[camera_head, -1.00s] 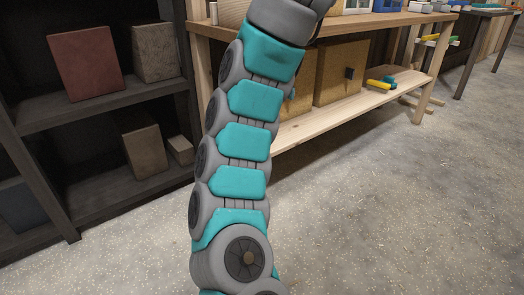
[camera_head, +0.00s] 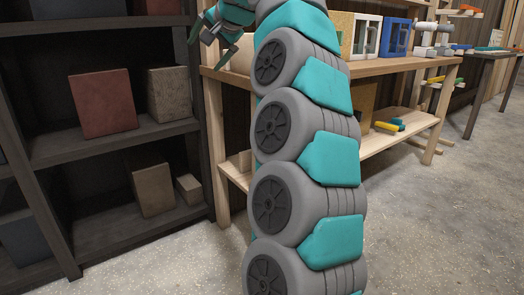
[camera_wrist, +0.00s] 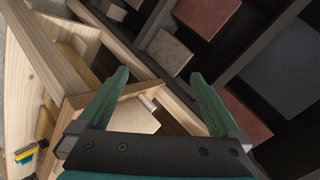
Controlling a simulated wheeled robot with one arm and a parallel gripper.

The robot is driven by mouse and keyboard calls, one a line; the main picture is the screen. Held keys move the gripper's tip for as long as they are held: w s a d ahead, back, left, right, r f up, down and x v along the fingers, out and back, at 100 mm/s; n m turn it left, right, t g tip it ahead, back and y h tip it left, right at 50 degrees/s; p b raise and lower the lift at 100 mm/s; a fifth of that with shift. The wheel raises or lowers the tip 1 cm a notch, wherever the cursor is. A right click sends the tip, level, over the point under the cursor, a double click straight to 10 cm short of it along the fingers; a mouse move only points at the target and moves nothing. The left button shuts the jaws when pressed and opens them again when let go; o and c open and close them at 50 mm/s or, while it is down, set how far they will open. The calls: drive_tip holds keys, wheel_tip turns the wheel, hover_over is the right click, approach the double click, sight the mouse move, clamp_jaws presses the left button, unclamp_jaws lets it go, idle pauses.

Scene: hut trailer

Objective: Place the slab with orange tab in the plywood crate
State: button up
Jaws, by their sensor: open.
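My gripper (camera_head: 212,44) is raised at the left end of the wooden workbench. Its two teal fingers are apart and empty in the wrist view (camera_wrist: 159,76). A pale wooden box (camera_wrist: 135,115), possibly the plywood crate, shows between and below the fingers. Its pale side (camera_head: 243,52) shows partly behind my gripper in the head view. I cannot make out a slab with an orange tab in either current view. My own arm hides part of the bench.
A dark shelf unit (camera_head: 95,150) at left holds a red block (camera_head: 104,103) and several brown and grey blocks. The wooden bench (camera_head: 390,64) carries blue and white frames (camera_head: 394,37). Yellow and green tools (camera_head: 388,126) lie on its lower shelf.

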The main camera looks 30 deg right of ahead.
drive_tip(key=s+a+f+n+g, duration=0.35)
drive_tip(key=s+a+f, duration=0.4)
drive_tip(key=f, duration=0.25)
drive_tip(key=s+a+f+n+g, duration=0.35)
drive_tip(key=s+a+f, duration=0.35)
drive_tip(key=s+f, duration=0.25)
drive_tip(key=s+d+f+n+g, duration=0.1)
drive_tip(key=s+f+n+g, duration=0.1)
drive_tip(key=s+f, duration=1)
drive_tip(key=s+f+n+g+h, duration=0.1)
drive_tip(key=s+f+g, duration=0.3)
drive_tip(key=s+f, duration=0.8)
drive_tip(key=s, duration=0.5)
drive_tip(key=shift+s+d+n, duration=0.35)
drive_tip(key=shift+s+n, duration=0.05)
